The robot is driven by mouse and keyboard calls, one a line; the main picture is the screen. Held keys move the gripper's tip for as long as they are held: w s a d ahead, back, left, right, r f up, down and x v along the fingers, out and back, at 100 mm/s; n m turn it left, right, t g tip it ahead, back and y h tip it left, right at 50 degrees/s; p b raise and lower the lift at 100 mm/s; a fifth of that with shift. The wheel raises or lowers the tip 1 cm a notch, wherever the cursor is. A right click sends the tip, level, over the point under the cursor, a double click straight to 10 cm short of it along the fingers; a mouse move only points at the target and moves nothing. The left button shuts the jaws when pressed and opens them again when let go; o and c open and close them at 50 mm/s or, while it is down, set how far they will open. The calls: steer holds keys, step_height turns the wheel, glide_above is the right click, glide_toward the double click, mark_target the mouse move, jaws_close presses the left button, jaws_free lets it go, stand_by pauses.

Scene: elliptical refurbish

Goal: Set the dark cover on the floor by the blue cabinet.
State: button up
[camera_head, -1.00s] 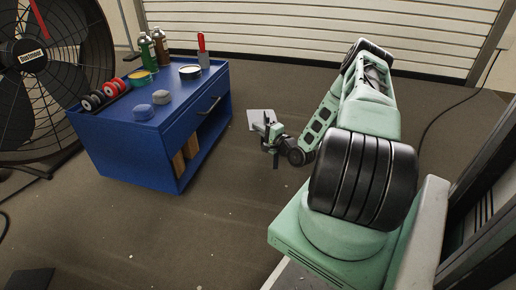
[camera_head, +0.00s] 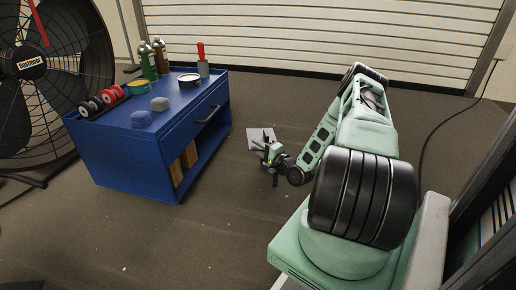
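The blue cabinet (camera_head: 118,150) stands at the left with its top and open lower shelf showing. My gripper (camera_head: 271,164) is right of the cabinet, low over the floor, at the end of my green arm. Its dark fingers look spread, but they are small and I cannot tell whether anything is between them. A light grey flat sheet or panel (camera_head: 254,138) lies on the floor just behind my gripper. I cannot make out a dark cover for certain; a dark piece (camera_head: 22,285) shows only partly at the bottom left edge.
A large fan (camera_head: 45,75) stands at the left. The floor (camera_head: 215,235) in front is clear.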

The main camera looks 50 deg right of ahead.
steer(key=shift+r, duration=0.25)
steer(key=s+a+p, duration=0.1)
steer(key=s+p, duration=0.5)
steer(key=s, duration=0.6)
steer(key=shift+a+f+p, duration=0.3)
steer(key=shift+a+p, duration=0.05)
steer(key=shift+p, duration=0.05)
